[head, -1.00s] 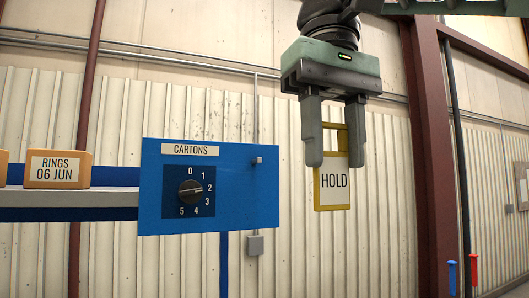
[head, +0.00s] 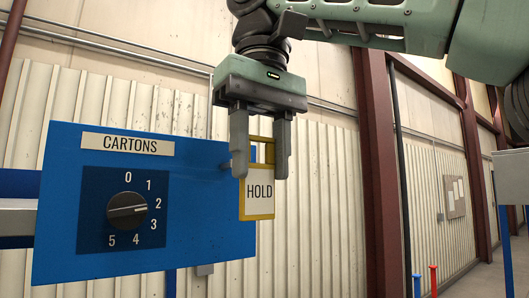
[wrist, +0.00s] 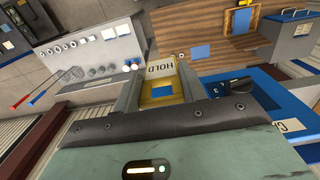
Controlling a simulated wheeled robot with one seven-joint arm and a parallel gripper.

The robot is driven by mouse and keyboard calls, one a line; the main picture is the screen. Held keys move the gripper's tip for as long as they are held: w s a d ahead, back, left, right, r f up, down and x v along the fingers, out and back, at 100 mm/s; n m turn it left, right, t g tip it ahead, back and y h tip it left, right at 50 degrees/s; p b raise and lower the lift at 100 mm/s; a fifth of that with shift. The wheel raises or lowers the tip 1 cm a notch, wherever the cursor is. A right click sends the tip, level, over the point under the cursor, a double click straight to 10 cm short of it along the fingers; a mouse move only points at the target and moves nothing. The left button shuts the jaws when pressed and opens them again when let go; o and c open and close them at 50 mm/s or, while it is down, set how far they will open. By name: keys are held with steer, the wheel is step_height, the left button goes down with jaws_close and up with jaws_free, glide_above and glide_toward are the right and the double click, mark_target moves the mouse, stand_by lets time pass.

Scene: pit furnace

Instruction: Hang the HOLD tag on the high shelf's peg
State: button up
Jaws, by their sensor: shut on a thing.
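The HOLD tag (head: 258,192) is a white card in a yellow frame with a loop at its top. My gripper (head: 260,168) points down and is shut on the tag's upper part; the card hangs upright below. The tag also shows between my fingers in the wrist view (wrist: 160,68). The blue CARTONS panel (head: 205,225) forms the high shelf's end.
A black dial (head: 127,210) on the panel points near 2. The shelf edge (head: 16,220) runs off to the left. A dark red column (head: 382,170) stands to the right. Ribbed wall lies behind. The wrist view shows a bench (wrist: 98,52) with long-handled tools.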

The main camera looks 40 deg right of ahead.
mark_target(229, 163)
steer(key=shift+w+f, duration=0.15)
steer(key=shift+w, duration=1.65)
steer(key=shift+w+f, duration=0.15)
steer(key=shift+w, duration=1.65)
steer(key=shift+w+f, duration=0.45)
steer(key=shift+w, duration=0.15)
steer(key=o, duration=1)
steer(key=shift+o, duration=0.2)
